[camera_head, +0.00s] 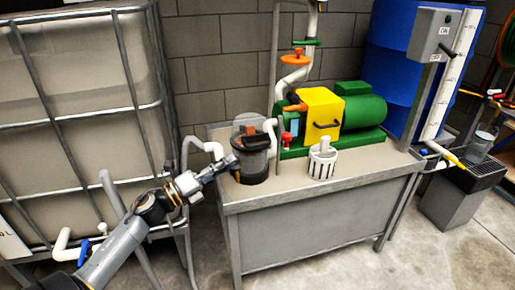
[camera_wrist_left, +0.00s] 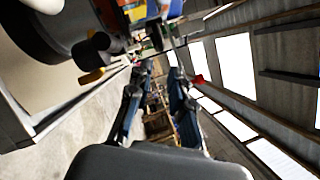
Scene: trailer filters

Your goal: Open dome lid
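The filter housing (camera_head: 252,165) is a dark, upright cylinder near the left end of the grey workbench. A translucent grey dome lid (camera_head: 246,121) is on top, with orange parts around its lower edge. My left gripper (camera_head: 228,161) reaches in from the left, close beside the housing's upper left side; I cannot tell from the head view whether it touches. In the left wrist view, my left gripper's two fingers (camera_wrist_left: 160,72) are apart with nothing seen between them. A dark rounded body with a black knob (camera_wrist_left: 95,50) lies to their left. My right gripper is not in view.
A white slotted basket (camera_head: 322,162) stands on the workbench (camera_head: 300,193) right of the housing. A yellow and green pump (camera_head: 322,115) is behind it. White pipes flank the housing. A caged tank (camera_head: 85,110) fills the left; a blue barrel (camera_head: 393,65) stands behind right.

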